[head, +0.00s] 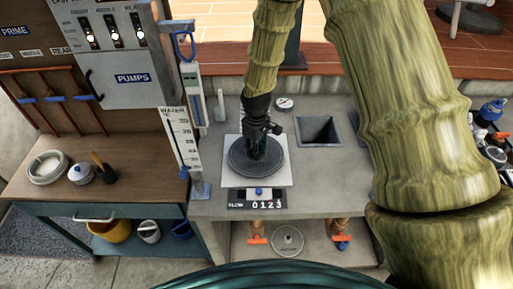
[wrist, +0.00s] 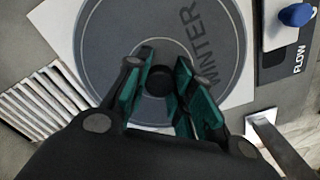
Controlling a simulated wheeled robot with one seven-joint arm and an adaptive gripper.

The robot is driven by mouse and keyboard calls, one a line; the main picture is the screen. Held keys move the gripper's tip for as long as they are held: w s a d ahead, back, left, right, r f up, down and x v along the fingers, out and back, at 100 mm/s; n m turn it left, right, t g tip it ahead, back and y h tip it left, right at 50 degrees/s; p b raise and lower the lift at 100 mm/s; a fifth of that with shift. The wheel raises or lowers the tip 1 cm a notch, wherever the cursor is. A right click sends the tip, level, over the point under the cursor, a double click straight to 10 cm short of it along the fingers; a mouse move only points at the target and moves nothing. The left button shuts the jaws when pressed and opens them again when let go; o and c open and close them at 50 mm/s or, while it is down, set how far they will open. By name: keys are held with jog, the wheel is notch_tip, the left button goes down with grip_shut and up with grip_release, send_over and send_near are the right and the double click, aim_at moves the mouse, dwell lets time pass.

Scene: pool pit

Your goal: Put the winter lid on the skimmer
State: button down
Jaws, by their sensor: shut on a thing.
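The winter lid (head: 241,165) is a dark grey round disc. It carries the word WINTER in the wrist view (wrist: 222,88). It is over a white square plate (head: 284,178), which looks like the skimmer top and shows around the lid's edge. I cannot tell whether the lid touches the plate or is slightly above it. My gripper (head: 262,150) points down at the lid's middle. In the wrist view, its green-padded fingers (wrist: 160,88) are closed around the lid's dark central knob (wrist: 159,80). Whatever is beneath the lid is hidden.
A flow counter (head: 258,199) is directly in front of the plate. A square opening (head: 319,130) in the concrete counter lies to the right, and a small gauge (head: 284,103) is behind. A water scale (head: 181,140) stands left. A round grey cover (head: 287,240) is on the lower shelf.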

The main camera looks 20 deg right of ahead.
jog(key=shift+f, duration=0.25)
jog(key=shift+f, duration=0.3)
jog(key=shift+f, duration=0.3)
dwell(1.3)
jog(key=c, duration=1)
grip_release()
jog(key=shift+r, duration=0.1)
jog(key=shift+r+p, duration=1.45)
jog(key=shift+r, duration=0.95)
jog(key=shift+r, duration=0.1)
